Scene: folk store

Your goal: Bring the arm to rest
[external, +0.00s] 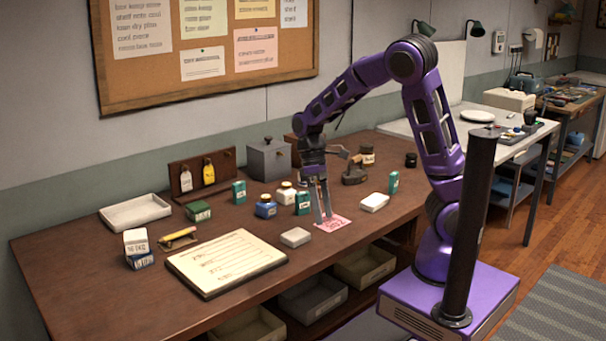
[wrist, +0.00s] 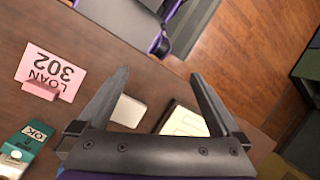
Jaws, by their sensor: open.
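My purple arm reaches over the brown counter (external: 95,270). My gripper (external: 323,220) points down over the counter, above or beside a pink card (external: 338,224); I cannot tell the exact gap. In the wrist view, my gripper (wrist: 161,75) has its two fingers spread wide with nothing held between them. The pink card, reading LOAN 302 (wrist: 48,70), lies left of the fingers there. A white block (wrist: 128,111) shows between the fingers, beyond them on the counter.
A clipboard-like board (external: 227,262) and white tray (external: 135,212) lie left. Bins (external: 313,299) sit below the counter.

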